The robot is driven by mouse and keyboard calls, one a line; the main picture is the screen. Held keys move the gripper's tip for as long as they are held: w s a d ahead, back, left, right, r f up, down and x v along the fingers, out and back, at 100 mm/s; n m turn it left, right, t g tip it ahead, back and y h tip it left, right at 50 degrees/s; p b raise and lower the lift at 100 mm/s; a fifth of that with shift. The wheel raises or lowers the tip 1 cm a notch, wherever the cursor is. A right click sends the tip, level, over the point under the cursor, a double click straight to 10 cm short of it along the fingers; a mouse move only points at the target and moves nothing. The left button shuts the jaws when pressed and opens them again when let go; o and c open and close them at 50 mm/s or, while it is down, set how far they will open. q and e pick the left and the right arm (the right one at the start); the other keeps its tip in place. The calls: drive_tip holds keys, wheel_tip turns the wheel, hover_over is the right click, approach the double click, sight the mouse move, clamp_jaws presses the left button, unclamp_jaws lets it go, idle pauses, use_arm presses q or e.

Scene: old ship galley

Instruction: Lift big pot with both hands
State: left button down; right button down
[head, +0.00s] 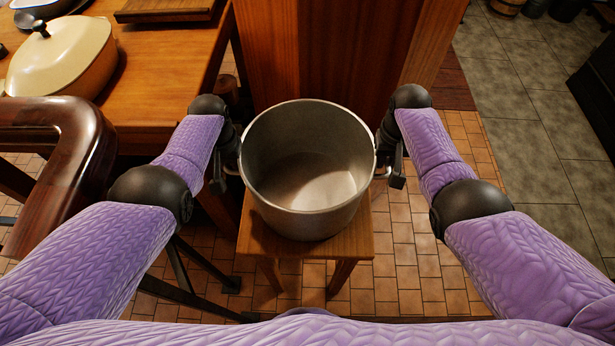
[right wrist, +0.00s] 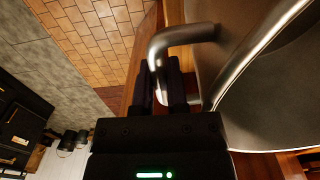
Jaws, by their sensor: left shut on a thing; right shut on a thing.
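The big pot (head: 306,215) is a grey metal pot, open at the top and empty. In the head view it is upright over a small wooden stool (head: 350,240); I cannot tell whether it touches the seat. My left gripper (head: 232,170) is shut on the pot's left handle, its fingers partly hidden by the arm. My right gripper (head: 383,172) is shut on the right handle. In the right wrist view, the dark fingers of my right gripper (right wrist: 168,90) are around the curved metal handle (right wrist: 185,36), beside the pot wall (right wrist: 240,110).
A wooden table (head: 170,70) at the left holds a cream lidded casserole (head: 62,55) and a wooden board (head: 165,8). A dark curved chair back (head: 75,165) is beside my left arm. A wooden panel (head: 320,50) stands behind the pot.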

drive_tip(key=shift+r, duration=0.1)
idle(0.6)
wheel_tip(320, 180, up, 15)
drive_tip(key=p, duration=1.4)
drive_tip(key=shift+w+r, duration=0.15)
drive_tip(key=shift+w, duration=0.1)
